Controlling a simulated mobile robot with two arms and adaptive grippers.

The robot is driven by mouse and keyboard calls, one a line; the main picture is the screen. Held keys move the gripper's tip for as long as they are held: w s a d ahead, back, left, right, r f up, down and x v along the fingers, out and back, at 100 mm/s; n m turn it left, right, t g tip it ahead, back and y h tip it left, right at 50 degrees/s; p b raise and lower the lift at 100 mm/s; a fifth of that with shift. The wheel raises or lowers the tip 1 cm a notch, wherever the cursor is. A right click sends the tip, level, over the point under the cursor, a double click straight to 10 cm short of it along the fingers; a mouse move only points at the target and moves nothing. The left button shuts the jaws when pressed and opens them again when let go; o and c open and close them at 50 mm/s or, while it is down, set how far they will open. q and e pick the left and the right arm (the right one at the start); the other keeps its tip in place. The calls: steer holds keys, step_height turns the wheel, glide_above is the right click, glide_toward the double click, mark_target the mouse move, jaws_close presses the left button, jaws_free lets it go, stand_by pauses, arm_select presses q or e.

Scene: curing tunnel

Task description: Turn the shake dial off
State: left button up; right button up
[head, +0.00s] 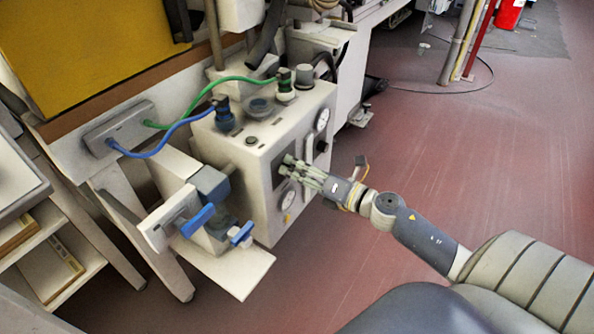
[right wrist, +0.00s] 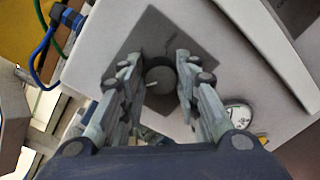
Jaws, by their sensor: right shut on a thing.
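The shake dial (right wrist: 160,80) is a round grey knob with a short white pointer mark, set on a dark grey square plate (right wrist: 185,32) on the front of a pale box-shaped machine (head: 262,145). The plate also shows in the head view (head: 277,180), where the fingers hide the dial. My right gripper (head: 287,164) reaches the machine's front from the right. In the right wrist view its two fingers (right wrist: 157,70) are on either side of the dial, shut on it. In that view the pointer mark points to the left and slightly down. My left gripper is not in view.
Round gauges (head: 322,120) sit on the same front face, one also close by the right finger in the wrist view (right wrist: 238,114). Blue and green hoses (head: 205,95) run to the machine's top. A blue-handled fixture (head: 198,220) stands left.

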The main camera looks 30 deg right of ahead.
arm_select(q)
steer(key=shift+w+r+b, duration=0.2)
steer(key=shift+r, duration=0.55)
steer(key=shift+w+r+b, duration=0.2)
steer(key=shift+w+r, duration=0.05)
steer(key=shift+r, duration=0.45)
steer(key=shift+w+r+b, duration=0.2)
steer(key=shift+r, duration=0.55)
arm_select(e)
steer(key=shift+s+a+f+n, duration=0.1)
steer(key=shift+n, duration=1.7)
steer(key=o, duration=1.1)
steer(key=v, duration=1.2)
steer(key=shift+f, duration=0.1)
